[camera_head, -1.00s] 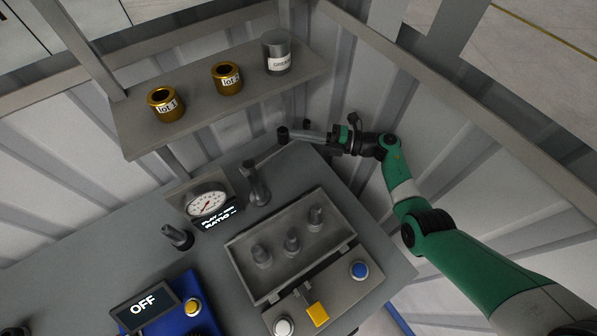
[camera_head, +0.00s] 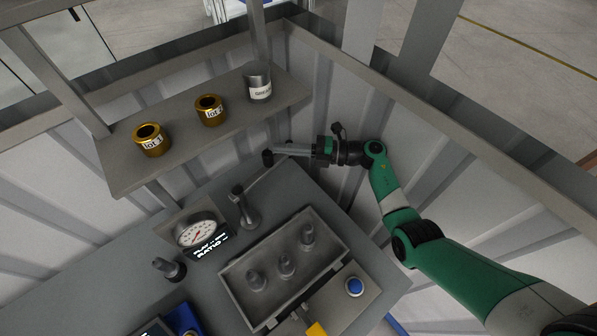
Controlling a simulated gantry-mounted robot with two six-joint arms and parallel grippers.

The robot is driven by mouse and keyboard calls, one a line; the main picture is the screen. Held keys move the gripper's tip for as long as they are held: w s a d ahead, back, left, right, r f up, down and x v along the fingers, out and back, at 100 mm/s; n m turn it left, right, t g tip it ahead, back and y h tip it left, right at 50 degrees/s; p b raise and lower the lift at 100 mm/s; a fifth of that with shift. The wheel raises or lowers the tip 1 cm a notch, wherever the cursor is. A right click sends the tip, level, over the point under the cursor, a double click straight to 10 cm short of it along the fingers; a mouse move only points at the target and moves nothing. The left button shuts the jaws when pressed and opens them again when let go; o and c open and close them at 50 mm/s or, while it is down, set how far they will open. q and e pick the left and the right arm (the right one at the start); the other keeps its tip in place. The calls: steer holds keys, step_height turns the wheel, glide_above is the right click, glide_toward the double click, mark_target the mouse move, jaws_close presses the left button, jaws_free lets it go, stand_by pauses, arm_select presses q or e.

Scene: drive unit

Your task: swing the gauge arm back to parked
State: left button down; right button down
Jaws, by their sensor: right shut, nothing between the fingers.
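The gauge arm is a thin grey bar (camera_head: 257,176) that reaches from the top of a grey post (camera_head: 246,210) toward the upper right. A black knob (camera_head: 268,159) is at its far end. My right gripper (camera_head: 277,149) is shut and empty, with its fingertips right by the knob; I cannot tell whether they touch it. The dial gauge (camera_head: 195,233) stands left of the post, with a small lit display (camera_head: 208,249) below it. My left gripper is not in view.
A shelf (camera_head: 180,136) behind holds two brass cups (camera_head: 152,140) (camera_head: 209,111) and a grey can (camera_head: 258,86). A grey tray (camera_head: 233,283) with several pegs is in front of the post. A blue button (camera_head: 355,287) sits right of it. Ribbed walls enclose the bench.

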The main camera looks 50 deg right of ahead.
steer(key=s+a+r+p, duration=0.4)
steer(key=s+a+r, duration=0.3)
steer(key=s+r, duration=0.2)
steer(key=s, duration=0.2)
steer(key=shift+s+p, duration=0.3)
steer(key=shift+p, duration=0.1)
steer(key=shift+a, duration=0.1)
